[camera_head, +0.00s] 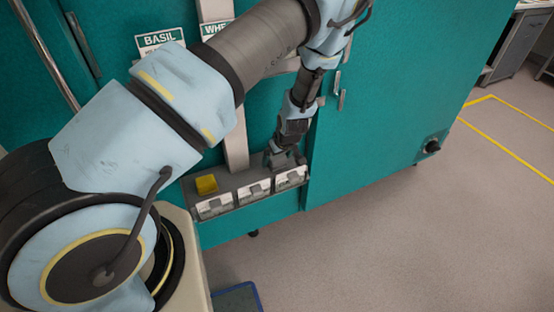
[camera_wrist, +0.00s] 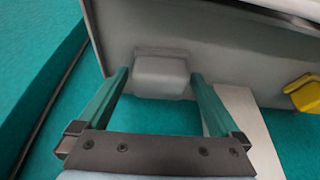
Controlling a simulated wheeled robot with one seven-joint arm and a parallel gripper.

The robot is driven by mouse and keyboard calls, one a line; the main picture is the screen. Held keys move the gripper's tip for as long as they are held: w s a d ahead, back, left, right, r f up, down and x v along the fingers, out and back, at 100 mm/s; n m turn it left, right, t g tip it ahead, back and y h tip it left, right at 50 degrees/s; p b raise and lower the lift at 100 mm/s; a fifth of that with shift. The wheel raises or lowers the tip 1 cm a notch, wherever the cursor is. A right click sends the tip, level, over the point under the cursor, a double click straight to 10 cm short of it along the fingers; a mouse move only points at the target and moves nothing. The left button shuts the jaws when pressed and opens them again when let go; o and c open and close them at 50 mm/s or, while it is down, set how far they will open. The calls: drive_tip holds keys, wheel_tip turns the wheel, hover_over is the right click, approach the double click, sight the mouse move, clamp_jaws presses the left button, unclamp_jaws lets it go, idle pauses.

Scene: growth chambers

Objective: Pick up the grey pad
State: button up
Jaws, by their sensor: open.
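The grey pad (camera_wrist: 160,76) is a light grey block with rounded edges on the grey shelf, seen in the wrist view. My gripper (camera_wrist: 158,80) is open, with one finger on each side of the pad. Small gaps seem to show between the fingers and the pad; I cannot tell if either touches. In the head view my gripper (camera_head: 285,160) is at the right end of the shelf, and the pad cannot be made out there.
The grey shelf (camera_head: 236,180) on the teal cabinet (camera_head: 385,100) has several labelled holders (camera_head: 254,190) along its front. A yellow block (camera_head: 206,184) sits at its left end and shows in the wrist view (camera_wrist: 304,93).

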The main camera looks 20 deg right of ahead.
sight(278, 156)
drive_tip(key=shift+w+f, duration=0.1)
drive_tip(key=shift+f, duration=0.15)
drive_tip(key=c, duration=1.2)
drive_tip(key=shift+r, duration=0.15)
drive_tip(key=shift+s+r+b, duration=0.15)
drive_tip(key=shift+s+b, duration=0.05)
drive_tip(key=shift+b, duration=0.25)
wheel_tip(278, 156, up, 11)
drive_tip(key=s, duration=0.6)
drive_tip(key=s+d+b, duration=0.1)
drive_tip(key=s, duration=0.6)
drive_tip(key=s+b, duration=0.1)
drive_tip(key=s, duration=0.5)
drive_tip(key=shift+s+d, duration=0.3)
drive_tip(key=shift+d, duration=0.05)
